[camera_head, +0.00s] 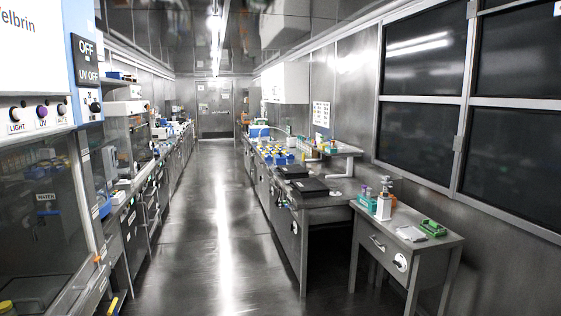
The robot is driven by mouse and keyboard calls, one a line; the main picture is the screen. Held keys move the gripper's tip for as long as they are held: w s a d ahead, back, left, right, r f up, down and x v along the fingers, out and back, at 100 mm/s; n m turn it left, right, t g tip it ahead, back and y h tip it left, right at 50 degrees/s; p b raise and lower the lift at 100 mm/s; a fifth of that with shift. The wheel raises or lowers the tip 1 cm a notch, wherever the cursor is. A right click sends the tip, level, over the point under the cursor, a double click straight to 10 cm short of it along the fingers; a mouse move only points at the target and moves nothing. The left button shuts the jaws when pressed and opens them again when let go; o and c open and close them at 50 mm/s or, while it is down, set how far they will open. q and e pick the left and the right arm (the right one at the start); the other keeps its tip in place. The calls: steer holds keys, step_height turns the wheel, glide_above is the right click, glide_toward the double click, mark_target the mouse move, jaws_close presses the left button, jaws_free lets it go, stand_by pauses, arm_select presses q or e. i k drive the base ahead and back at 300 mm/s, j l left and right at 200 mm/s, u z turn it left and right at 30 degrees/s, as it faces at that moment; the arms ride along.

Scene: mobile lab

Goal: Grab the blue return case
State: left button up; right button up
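A blue box-like thing (258,131) stands toward the far end of the right-hand counter. Closer on the same counter is a group of blue racks or boxes (282,157) with yellow and white tops. Both are small in the camera_head view, and I cannot tell whether either is the blue return case. Neither of my grippers is in view.
A long bare aisle floor (215,215) runs to the far door (214,118). The right counter carries dark flat cases (308,187). A small side table (440,243) stands front right with a green rack (433,228). A glass-fronted cabinet (45,210) and counters line the left.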

mark_target(279, 159)
steer(key=i+j+u, duration=0.1)
steer(key=i+u, duration=0.3)
steer(key=i, duration=4)
steer(key=i+j+z, duration=0.1)
steer(key=i, duration=0.75)
steer(key=i+j+z, duration=0.1)
steer(key=i, duration=0.7)
steer(key=i+j+z, duration=0.15)
steer(key=i+z, duration=0.35)
steer(key=i+j+z, duration=0.35)
steer(key=z, duration=0.15)
steer(key=i+j+z, duration=0.35)
steer(key=z, duration=0.15)
steer(key=i+j+z, duration=0.2)
steer(key=j+z, duration=0.3)
steer(key=j, duration=0.2)
steer(key=i+j+z, duration=0.1)
steer(key=j+z, duration=0.15)
steer(key=j, duration=0.25)
steer(key=i+j+z, duration=0.1)
steer(key=j+z, duration=0.2)
steer(key=j, duration=0.25)
